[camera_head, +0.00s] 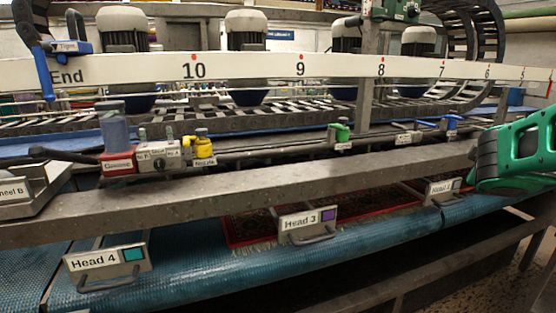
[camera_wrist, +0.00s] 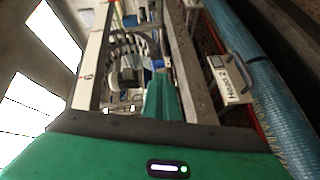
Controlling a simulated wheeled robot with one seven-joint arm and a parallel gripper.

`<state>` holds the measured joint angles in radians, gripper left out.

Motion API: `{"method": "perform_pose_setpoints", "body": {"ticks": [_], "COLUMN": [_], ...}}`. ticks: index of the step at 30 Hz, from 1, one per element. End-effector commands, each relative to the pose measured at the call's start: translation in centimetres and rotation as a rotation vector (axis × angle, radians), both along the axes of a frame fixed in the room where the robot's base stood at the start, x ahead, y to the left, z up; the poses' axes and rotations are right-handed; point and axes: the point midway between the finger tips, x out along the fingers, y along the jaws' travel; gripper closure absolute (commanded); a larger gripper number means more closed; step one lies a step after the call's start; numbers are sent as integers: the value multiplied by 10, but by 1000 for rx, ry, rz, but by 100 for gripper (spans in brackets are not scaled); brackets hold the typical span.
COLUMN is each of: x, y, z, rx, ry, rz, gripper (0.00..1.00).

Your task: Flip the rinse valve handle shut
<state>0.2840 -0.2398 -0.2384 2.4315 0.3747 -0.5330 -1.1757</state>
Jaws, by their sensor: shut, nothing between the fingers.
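Several small valves sit along the grey rail in the head view: a yellow-handled valve (camera_head: 203,145), a green-handled valve (camera_head: 340,131) and a blue-handled valve (camera_head: 451,124). Something blue (camera_wrist: 158,65) shows just past the fingertips.
A white numbered ruler (camera_head: 240,68) crosses above the rail. A blue lever (camera_head: 42,74) hangs at far left. Plates for Head 4 (camera_head: 107,262), Head 3 (camera_head: 307,222) and Head 2 (camera_wrist: 228,80) stand out with handles. A blue belt (camera_head: 200,271) runs below.

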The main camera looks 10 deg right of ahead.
Motion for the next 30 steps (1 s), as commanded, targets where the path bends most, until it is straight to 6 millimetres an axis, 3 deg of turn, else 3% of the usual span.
{"method": "perform_pose_setpoints", "body": {"ticks": [11,17,24,30], "x": [-16,-41,-103,-170], "y": [27,56,129,197], "z": [-60,-107,-177,-211], "rx": [343,620,1077,1368], "ry": [9,29,105,207], "rz": [-36,-108,-325,-586], "gripper": [100,100,100,100]}}
